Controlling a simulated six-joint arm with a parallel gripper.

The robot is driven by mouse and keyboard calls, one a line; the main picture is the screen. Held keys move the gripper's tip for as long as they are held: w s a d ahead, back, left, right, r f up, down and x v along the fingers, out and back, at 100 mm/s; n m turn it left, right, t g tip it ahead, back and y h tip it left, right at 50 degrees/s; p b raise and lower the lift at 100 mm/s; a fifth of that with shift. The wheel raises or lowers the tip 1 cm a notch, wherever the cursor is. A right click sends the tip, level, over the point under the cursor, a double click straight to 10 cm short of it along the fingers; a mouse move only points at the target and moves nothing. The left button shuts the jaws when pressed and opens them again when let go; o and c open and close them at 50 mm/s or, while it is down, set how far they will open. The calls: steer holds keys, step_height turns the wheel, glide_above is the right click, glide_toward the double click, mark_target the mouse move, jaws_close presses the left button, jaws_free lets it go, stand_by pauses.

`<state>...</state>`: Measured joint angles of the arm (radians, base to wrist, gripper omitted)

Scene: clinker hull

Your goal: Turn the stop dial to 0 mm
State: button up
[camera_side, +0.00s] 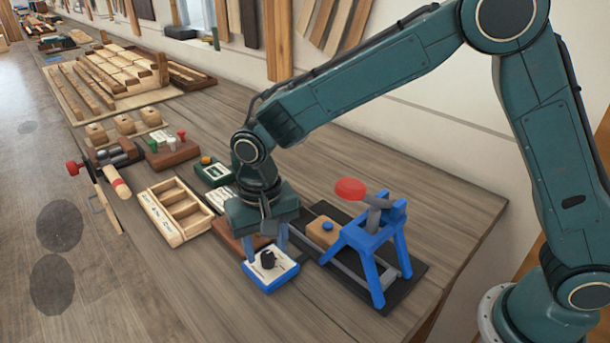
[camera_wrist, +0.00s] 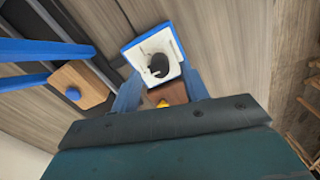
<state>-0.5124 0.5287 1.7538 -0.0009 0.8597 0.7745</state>
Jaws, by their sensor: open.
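The stop dial is a black knob (camera_side: 268,260) on a white-faced box with a blue rim (camera_side: 271,281). It sits on the bench below and just in front of my gripper (camera_side: 267,247). In the wrist view the black knob (camera_wrist: 158,66) lies beyond the fingertips, roughly between the lines of the two blue fingers. My gripper (camera_wrist: 160,84) is open, with its fingers apart and nothing between them. I cannot read the dial's marks or tell which value the knob points to.
A blue stand with a red-handled lever (camera_side: 372,235) is close on the right, on a black mat. A wooden block with a blue knob (camera_side: 324,231) lies there too. A compartmented wooden tray (camera_side: 176,210) is to the left. Bare bench lies in front of the dial box.

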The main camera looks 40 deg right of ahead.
steer(key=shift+f, duration=1.1)
jaws_close()
steer(key=c, duration=1)
jaws_free()
steer(key=c, duration=1)
jaws_free()
steer(key=shift+n, duration=0.5)
steer(key=c, duration=1)
jaws_free()
steer(key=n, duration=0.5)
steer(key=shift+r, duration=0.1)
steer(key=c, duration=1)
jaws_free()
steer(key=n, duration=0.6)
steer(key=shift+a, duration=0.1)
steer(key=c, duration=1)
jaws_free()
steer(key=c, duration=1)
jaws_free()
